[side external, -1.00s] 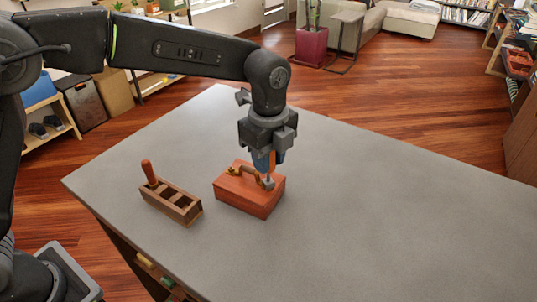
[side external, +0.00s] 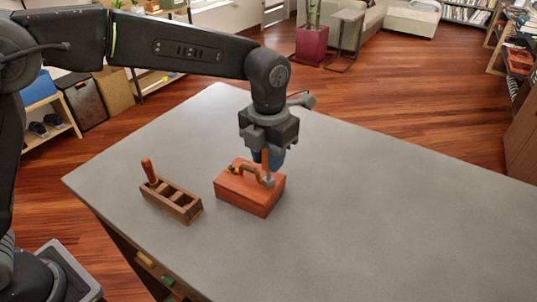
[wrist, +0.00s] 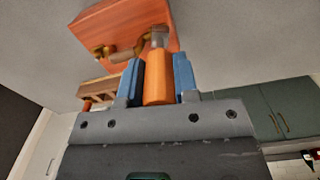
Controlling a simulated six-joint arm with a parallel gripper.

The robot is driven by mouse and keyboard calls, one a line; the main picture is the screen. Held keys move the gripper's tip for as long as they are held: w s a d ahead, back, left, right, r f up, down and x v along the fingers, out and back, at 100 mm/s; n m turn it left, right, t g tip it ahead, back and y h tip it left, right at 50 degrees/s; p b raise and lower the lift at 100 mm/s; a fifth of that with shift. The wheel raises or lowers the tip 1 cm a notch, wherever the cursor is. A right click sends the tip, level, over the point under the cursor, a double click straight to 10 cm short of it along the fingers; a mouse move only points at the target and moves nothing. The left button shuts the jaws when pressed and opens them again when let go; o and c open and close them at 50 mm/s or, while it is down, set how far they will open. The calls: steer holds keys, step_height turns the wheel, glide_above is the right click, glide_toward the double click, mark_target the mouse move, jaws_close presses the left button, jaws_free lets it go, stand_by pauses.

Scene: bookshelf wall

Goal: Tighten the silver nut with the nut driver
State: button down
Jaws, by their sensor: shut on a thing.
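My gripper (side external: 268,158), with blue fingers, points down over the red-brown wooden block (side external: 250,200). It is shut on the orange handle of the nut driver (wrist: 158,80), which shows between the fingers in the wrist view. The driver stands upright, its grey socket end (side external: 268,181) down at the top of the block near its right end. The silver nut cannot be made out; the socket seems to cover it. A brass-coloured curved fitting (side external: 247,170) is on the block's top, left of the driver.
A brown wooden rack (side external: 180,208) with open compartments stands left of the block. Another orange-handled tool (side external: 149,170) stands in its far left end. The grey tabletop (side external: 390,220) is clear to the right and in front.

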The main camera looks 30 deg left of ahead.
steer(key=shift+m, duration=1)
steer(key=shift+n, duration=0.6)
steer(key=shift+r, duration=0.15)
steer(key=shift+r, duration=1.4)
